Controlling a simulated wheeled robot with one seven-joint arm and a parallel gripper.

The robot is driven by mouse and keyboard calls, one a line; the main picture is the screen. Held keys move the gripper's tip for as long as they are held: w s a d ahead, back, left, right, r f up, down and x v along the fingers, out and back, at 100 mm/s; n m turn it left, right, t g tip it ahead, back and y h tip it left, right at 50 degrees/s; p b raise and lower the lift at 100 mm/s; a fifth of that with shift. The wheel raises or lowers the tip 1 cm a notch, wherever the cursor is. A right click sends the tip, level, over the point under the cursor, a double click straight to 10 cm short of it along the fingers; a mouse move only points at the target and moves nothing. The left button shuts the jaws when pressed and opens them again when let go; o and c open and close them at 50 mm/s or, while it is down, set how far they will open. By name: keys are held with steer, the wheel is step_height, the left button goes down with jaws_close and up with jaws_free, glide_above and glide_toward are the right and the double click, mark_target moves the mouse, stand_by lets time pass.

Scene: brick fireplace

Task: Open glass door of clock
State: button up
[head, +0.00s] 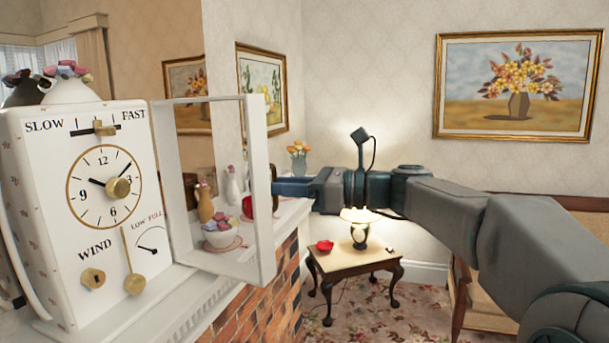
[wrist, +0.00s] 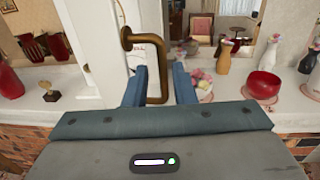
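In the wrist view a brass handle (wrist: 161,62) is on the white door frame (wrist: 106,45). My gripper (wrist: 160,75) has one blue finger on each side of the handle, with some gap showing, so it looks open around it. In the head view my gripper (head: 277,188) is at the door's outer edge, its tips partly hidden.
The clock stands on a white mantel (head: 190,300) over brick. A brown vase (head: 206,203), a white vase (head: 233,185) and a flowered bowl (head: 222,235) show beyond the door. In the wrist view a red pot (wrist: 263,85) stands right of my gripper.

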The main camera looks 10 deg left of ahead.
steer(key=shift+w+a, duration=0.15)
steer(key=shift+a, duration=0.9)
jaws_close()
steer(key=shift+w+r, duration=0.1)
